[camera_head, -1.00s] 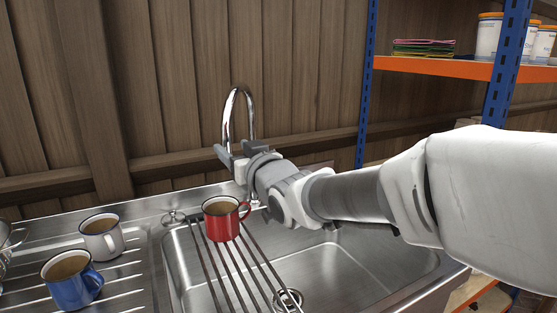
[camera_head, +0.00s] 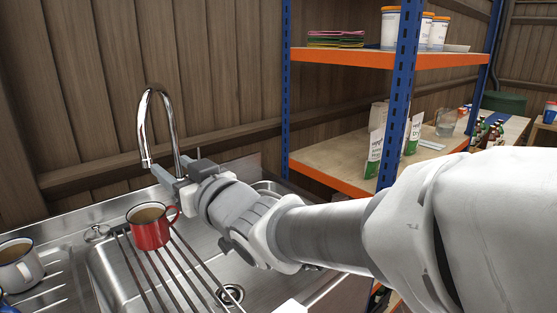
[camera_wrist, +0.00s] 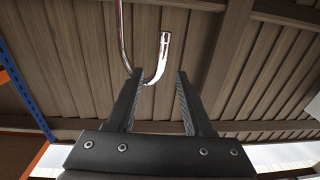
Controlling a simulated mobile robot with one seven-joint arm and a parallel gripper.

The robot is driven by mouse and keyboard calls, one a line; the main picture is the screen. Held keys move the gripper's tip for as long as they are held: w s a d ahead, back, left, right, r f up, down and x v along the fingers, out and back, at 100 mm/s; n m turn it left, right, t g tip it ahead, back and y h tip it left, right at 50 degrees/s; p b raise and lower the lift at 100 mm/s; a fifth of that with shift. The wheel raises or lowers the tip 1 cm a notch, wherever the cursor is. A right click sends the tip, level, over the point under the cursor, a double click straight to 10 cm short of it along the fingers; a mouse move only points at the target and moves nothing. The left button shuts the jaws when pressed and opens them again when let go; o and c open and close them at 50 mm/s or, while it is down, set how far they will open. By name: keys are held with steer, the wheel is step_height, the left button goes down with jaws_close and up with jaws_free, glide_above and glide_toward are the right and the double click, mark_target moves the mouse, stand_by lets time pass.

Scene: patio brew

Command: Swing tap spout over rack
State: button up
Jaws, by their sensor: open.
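The chrome tap spout (camera_head: 157,92) arches up behind the sink, with its outlet end hanging on the left in the head view. In the wrist view the spout (camera_wrist: 154,77) crosses the gap beyond my fingertips, its outlet pointing to the picture's top. My gripper (camera_head: 172,178) is open close to the spout's outlet side; contact cannot be told. It also shows in the wrist view (camera_wrist: 156,75) with both fingers apart. The rack of dark bars (camera_head: 150,265) lies across the sink. A red mug (camera_head: 151,232) of brown liquid stands on it, below and left of my gripper.
A grey mug (camera_head: 18,268) stands on the drainboard at left. An orange-and-blue shelf unit (camera_head: 345,165) stands to the right, holding packets and tubs. The wooden wall (camera_head: 70,100) is close behind the tap. Part of the sink is hidden by my arm.

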steer(key=w+d+f+m+h+p, duration=0.2)
steer(key=w+m, duration=0.1)
steer(key=w+d+f+m+h, duration=0.1)
steer(key=w+d+h, duration=0.1)
steer(key=shift+w+f+m+p, duration=0.15)
steer(key=shift+w+m+p, duration=0.15)
steer(key=shift+p, duration=0.1)
steer(key=c, duration=0.7)
steer(key=w+d+f+m+h+p, duration=0.2)
steer(key=d+f+m, duration=0.1)
steer(key=w+d+f+m+g+h, duration=0.1)
steer(key=f, duration=0.1)
steer(key=shift+d+f+m+p, duration=0.25)
steer(key=shift+m+p, duration=0.05)
steer(key=shift+p, duration=0.1)
jaws_close()
steer(key=s+d+f+m+g+p, duration=0.2)
steer(key=s+f+m+g+p, duration=0.4)
steer(key=f+m+g+p, duration=0.3)
steer(key=w+a+r+m+y+p, duration=0.1)
steer(key=w+r+m+y+p, duration=0.15)
steer(key=r+m+y, duration=0.45)
steer(key=w+a+r+m+y+p, duration=0.25)
steer(key=r+y, duration=0.25)
steer(key=r, duration=0.5)
steer(key=a+p, duration=0.1)
steer(key=a, duration=1.2)
steer(key=shift+w+m+g, duration=0.35)
steer(key=shift+g, duration=0.05)
